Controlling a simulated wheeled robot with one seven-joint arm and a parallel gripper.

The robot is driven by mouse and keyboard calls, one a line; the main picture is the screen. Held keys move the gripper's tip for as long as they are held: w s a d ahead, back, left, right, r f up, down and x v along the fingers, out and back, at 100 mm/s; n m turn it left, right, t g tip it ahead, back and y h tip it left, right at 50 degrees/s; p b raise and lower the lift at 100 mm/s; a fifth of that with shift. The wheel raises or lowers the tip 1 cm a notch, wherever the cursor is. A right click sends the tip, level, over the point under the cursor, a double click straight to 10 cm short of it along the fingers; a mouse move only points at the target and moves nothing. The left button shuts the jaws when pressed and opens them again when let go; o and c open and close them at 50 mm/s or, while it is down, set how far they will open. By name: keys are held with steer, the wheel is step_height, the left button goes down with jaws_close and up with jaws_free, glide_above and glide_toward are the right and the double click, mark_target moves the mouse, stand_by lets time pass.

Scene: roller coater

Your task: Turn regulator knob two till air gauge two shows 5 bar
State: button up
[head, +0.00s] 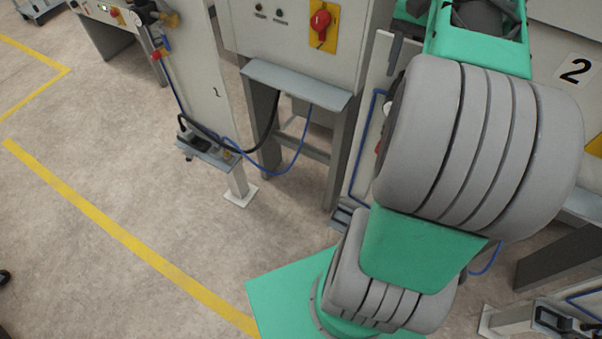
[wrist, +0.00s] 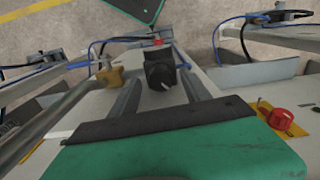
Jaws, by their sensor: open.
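A black regulator knob (wrist: 160,72) with a white pointer mark shows in the upper middle of the wrist view. My gripper (wrist: 158,82) is open, with one grey finger on each side of the knob in the picture. I see a gap on both sides, and I cannot tell how deep the fingers reach around it. In the head view my arm hides the gripper and the knob. A small pale round part (head: 387,107), perhaps a gauge, peeks out left of my arm. No gauge reading can be made out in either view.
A brass-coloured fitting (wrist: 109,78) sits left of the knob, near my left finger. A red rotary switch (wrist: 281,118) on a yellow plate is at the right. Blue hoses (head: 280,170) hang between the stands. The floor (head: 130,150) at the left is clear.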

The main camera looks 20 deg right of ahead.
step_height(320, 180, up, 6)
steer(key=shift+r+p, duration=0.2)
steer(key=shift+p, duration=0.9)
steer(key=a+f+n+t+b, duration=0.1)
steer(key=a+f+n+b, duration=0.2)
steer(key=a+f+b, duration=0.2)
steer(key=a+f+n+t+b, duration=0.1)
steer(key=a+f+n+b, duration=0.2)
steer(key=a+f, duration=0.8)
steer(key=a+f+n+t+b, duration=0.1)
steer(key=a+f+n+b, duration=0.2)
steer(key=f, duration=1.4)
steer(key=a+b, duration=0.4)
steer(key=a, duration=0.1)
steer(key=shift+s, duration=0.2)
